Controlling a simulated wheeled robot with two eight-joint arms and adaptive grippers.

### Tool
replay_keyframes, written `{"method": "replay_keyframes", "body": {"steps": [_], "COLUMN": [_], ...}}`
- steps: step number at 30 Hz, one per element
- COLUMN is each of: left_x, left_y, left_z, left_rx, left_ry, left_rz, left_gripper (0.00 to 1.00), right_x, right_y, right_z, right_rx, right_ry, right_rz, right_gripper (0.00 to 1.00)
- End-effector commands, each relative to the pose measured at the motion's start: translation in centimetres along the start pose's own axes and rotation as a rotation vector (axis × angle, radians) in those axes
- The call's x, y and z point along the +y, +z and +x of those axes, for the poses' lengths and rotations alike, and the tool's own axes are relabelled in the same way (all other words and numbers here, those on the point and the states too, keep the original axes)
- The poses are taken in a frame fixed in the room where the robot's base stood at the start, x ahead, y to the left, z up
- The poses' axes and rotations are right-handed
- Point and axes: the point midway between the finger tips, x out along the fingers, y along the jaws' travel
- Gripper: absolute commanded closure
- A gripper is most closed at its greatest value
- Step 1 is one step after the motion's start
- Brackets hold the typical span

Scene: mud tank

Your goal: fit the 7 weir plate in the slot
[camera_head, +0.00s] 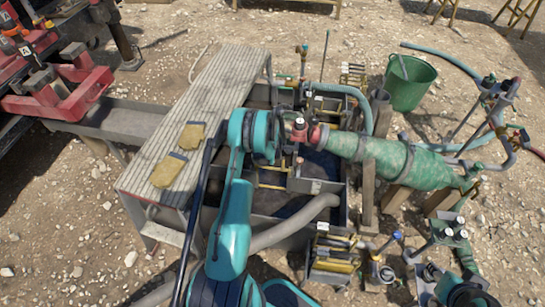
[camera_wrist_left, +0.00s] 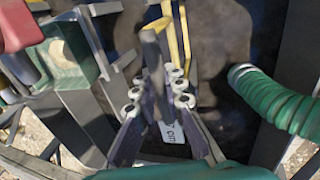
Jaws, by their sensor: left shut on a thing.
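My left gripper (camera_wrist_left: 160,88) is shut in the wrist view, its fingers closed around an upright grey-brown piece (camera_wrist_left: 152,50), which I take to be part of the weir plate. A white label (camera_wrist_left: 172,132) reading "7 cm" shows between the fingers; the plate's outline and lower edge are hidden. In the head view my left arm (camera_head: 234,215) reaches over the open mud tank (camera_head: 342,205) and hides the gripper and plate. I cannot make out the slot clearly.
A ribbed walkway (camera_head: 195,125) with two yellow gloves (camera_head: 168,170) lies left of the tank. Racks of yellow-edged plates (camera_head: 330,260) and a green bucket (camera_head: 410,82) stand right.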

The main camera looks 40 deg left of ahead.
Motion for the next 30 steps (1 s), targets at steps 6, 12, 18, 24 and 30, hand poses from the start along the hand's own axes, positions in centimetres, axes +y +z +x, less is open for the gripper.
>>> {"method": "replay_keyframes", "body": {"steps": [6,12,18,24,30], "left_x": [-0.1,-0.1,-0.1,-0.1,-0.1], "left_y": [0.0,0.0,0.0,0.0,0.0], "left_z": [0.3,0.4,0.4,-1.0,-5.0], "left_rx": [0.0,0.0,0.0,0.0,0.0], "left_ry": [0.0,0.0,0.0,0.0,0.0], "left_rz": [0.0,0.0,0.0,0.0,0.0], "left_gripper": [1.0,0.65,0.65,0.65,0.65], "right_x": [0.0,0.0,0.0,0.0,0.0], "right_y": [0.0,0.0,0.0,0.0,0.0], "right_z": [0.0,0.0,0.0,0.0,0.0], "right_rx": [0.0,0.0,0.0,0.0,0.0], "right_ry": [0.0,0.0,0.0,0.0,0.0], "right_rz": [0.0,0.0,0.0,0.0,0.0], "right_gripper": [0.6,0.6,0.6,0.6,0.6]}}
